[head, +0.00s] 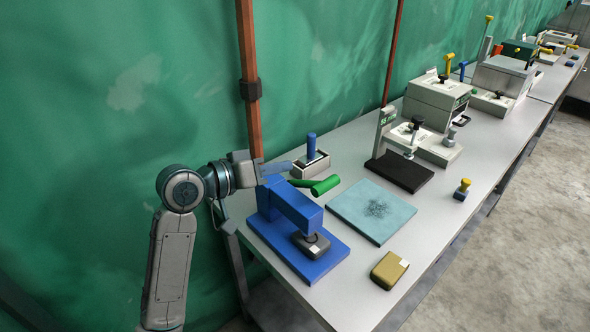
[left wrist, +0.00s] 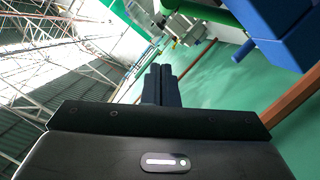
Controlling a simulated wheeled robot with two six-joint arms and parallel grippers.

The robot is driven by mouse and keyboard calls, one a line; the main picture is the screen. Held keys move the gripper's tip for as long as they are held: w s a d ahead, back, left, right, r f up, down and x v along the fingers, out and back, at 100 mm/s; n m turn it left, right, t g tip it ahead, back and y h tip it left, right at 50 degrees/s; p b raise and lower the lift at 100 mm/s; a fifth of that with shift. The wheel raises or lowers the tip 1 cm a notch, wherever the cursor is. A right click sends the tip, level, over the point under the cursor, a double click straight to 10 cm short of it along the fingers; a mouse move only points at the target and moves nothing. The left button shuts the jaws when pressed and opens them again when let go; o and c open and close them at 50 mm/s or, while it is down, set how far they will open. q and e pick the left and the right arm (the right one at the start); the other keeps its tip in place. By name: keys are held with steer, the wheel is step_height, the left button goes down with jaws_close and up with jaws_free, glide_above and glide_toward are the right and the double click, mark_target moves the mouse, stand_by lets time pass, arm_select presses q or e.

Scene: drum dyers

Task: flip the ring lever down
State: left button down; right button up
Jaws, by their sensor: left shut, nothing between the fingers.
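A blue press-like device (head: 290,208) stands at the near left end of the table. A green lever with a thick round handle (head: 325,186) sticks out beside its upper arm. No part can be clearly made out as a ring at this size. My left gripper (head: 287,166) is shut and empty, just behind the blue device and above the table's left end, apart from the green lever as far as I can tell. In the left wrist view its closed fingers (left wrist: 162,84) point up the picture, with the blue device (left wrist: 280,35) at upper right. My right gripper is not in view.
A small box with a blue knob (head: 312,150) stands behind the lever. A light-blue mat (head: 372,210) and a mustard block (head: 389,270) lie to the right. Grey machines (head: 436,102) line the table farther back. A brown post (head: 248,80) rises behind my left arm.

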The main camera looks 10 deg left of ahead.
arm_select(q)
steer(key=v, duration=0.2)
steer(key=shift+s+a+r, duration=0.15)
steer(key=shift+s+a, duration=0.1)
